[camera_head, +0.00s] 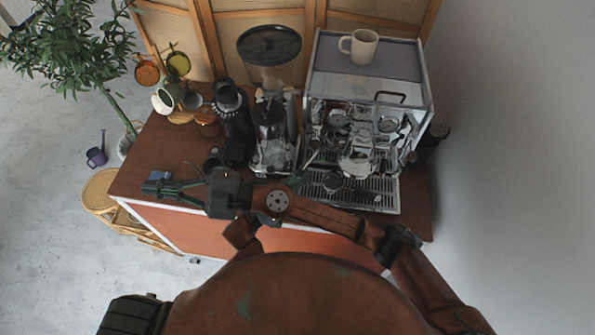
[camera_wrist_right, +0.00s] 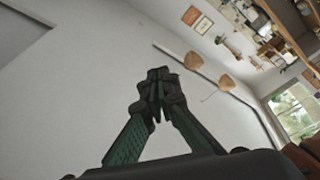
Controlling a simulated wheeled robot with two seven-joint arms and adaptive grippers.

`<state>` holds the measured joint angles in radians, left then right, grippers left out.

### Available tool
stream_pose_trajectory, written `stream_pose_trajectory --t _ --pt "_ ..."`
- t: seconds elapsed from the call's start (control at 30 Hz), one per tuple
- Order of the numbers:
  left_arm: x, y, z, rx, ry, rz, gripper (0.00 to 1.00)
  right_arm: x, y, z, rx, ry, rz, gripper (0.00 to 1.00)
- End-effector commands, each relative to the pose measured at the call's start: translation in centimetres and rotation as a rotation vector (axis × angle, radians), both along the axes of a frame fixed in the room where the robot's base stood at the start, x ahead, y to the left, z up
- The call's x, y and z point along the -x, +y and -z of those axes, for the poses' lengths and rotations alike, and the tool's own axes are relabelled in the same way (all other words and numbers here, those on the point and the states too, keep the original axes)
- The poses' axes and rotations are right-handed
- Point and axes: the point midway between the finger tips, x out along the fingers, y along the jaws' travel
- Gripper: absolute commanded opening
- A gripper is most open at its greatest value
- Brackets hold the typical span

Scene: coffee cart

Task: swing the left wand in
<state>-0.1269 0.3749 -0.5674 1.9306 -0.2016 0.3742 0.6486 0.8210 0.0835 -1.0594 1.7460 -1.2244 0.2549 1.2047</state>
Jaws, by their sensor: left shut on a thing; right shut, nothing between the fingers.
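The espresso machine (camera_head: 415,85) stands at the back right of the counter. Its left wand (camera_head: 312,156) hangs at the left front, above the drip grate. My left gripper (camera_head: 298,179) is beside the wand's lower end and shut on it; my right arm hides most of this gripper. My right gripper (camera_head: 152,188) is shut and empty over the left part of the counter, pointing left. Its closed fingertips also show in the right wrist view (camera_wrist_right: 158,88).
A grinder (camera_head: 270,130) and a black device (camera_head: 234,120) stand left of the machine. A white mug (camera_head: 360,46) sits on top of the machine. A portafilter (camera_head: 338,185) lies on the grate. Cups hang on a stand (camera_head: 181,117). A small blue item (camera_head: 159,175) lies near my right gripper.

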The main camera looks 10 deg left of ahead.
Motion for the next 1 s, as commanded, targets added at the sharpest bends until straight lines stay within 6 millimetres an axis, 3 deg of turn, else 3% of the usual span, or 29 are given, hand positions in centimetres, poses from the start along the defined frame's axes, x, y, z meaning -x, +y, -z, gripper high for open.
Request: stream_pose_trajectory --t 0.2,0.3,0.37,0.5,0.57,0.67,0.77,0.87,1.0 --pt "0.0 0.1 -0.1 0.001 -0.002 -0.001 0.0 -4.3 3.0 -4.4 0.051 -0.492 0.091 0.0" --pt "0.0 0.1 -0.1 0.0 -0.003 -0.001 0.0 -5.7 4.1 -5.3 0.112 -0.674 0.096 0.0" --pt "0.0 0.1 -0.1 0.0 -0.003 -0.001 0.0 -6.4 4.5 -5.0 0.174 -0.764 0.079 0.0" --pt "0.0 0.1 -0.1 0.0 -0.003 -0.001 0.0 -8.0 3.6 -1.4 0.417 -0.889 -0.032 0.0" --pt "-0.1 0.1 -0.1 0.0 -0.003 -0.001 0.0 -8.8 1.9 1.0 0.561 -0.9 -0.095 0.0" --pt "-0.1 0.1 -0.1 0.0 -0.003 -0.001 0.0 -10.4 -2.1 4.6 0.805 -0.875 -0.188 0.0" --pt "-0.1 0.1 -0.1 0.0 -0.003 -0.001 0.0 -12.1 -7.5 6.9 1.052 -0.812 -0.257 0.0" --pt "-0.1 0.1 -0.1 0.0 -0.003 -0.001 0.0 -13.7 -13.2 7.6 1.28 -0.729 -0.297 0.0" --pt "-0.1 0.1 -0.1 0.0 -0.003 -0.001 0.0 -15.0 -20.0 6.8 1.528 -0.611 -0.321 0.0"
